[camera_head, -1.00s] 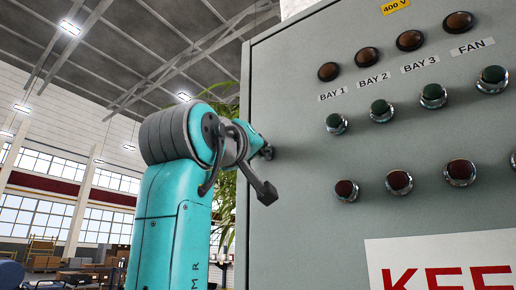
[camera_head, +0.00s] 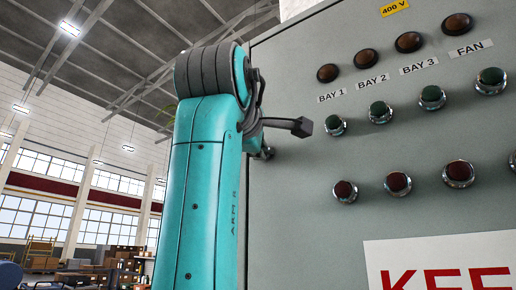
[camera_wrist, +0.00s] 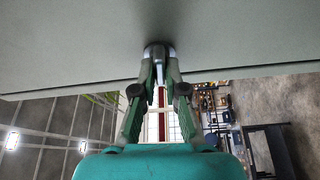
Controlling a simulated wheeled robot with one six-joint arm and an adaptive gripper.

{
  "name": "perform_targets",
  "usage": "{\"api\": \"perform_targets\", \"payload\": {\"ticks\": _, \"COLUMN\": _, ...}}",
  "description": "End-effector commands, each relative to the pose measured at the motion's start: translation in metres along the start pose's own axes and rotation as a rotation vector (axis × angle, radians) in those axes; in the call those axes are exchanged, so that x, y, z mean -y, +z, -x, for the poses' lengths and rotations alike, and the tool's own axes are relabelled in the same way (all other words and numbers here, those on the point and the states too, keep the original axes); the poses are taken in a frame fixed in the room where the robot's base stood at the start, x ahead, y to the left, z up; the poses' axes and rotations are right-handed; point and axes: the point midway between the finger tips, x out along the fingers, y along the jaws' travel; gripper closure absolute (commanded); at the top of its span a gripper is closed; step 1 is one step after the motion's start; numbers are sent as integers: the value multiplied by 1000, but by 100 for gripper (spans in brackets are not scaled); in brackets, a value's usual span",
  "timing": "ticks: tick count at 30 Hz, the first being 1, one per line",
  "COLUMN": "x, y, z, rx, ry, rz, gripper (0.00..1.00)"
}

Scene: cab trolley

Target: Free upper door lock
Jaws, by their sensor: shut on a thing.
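The upper door lock (camera_wrist: 158,48) is a small round dark fitting on the grey cabinet door, close to the door's edge. In the wrist view my gripper (camera_wrist: 159,70) has its two green-and-grey fingers closed on the lock, one on each side. A pale narrow strip shows between the fingers. In the head view a dark knob-like part (camera_head: 266,153) shows at the door's left side, beside my teal arm. My arm hides most of the gripper there.
The grey cabinet door (camera_head: 300,215) carries rows of brown lamps (camera_head: 408,42), green buttons (camera_head: 432,97) and red buttons (camera_head: 398,183) to the right. A white sign (camera_head: 440,255) is below them. Open hall lies left of the cabinet.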

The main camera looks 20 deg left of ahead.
Motion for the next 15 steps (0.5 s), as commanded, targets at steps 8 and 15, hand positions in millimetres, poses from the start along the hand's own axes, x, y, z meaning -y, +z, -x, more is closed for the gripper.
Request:
{"api": "perform_targets", "payload": {"ticks": 8, "x": 0, "y": 0, "z": 0, "rx": 1, "ry": -49, "rz": 113, "gripper": 100}}
{"api": "perform_targets", "payload": {"ticks": 15, "x": 1, "y": 0, "z": -1, "rx": 1, "ry": -64, "rz": 149, "gripper": 100}}
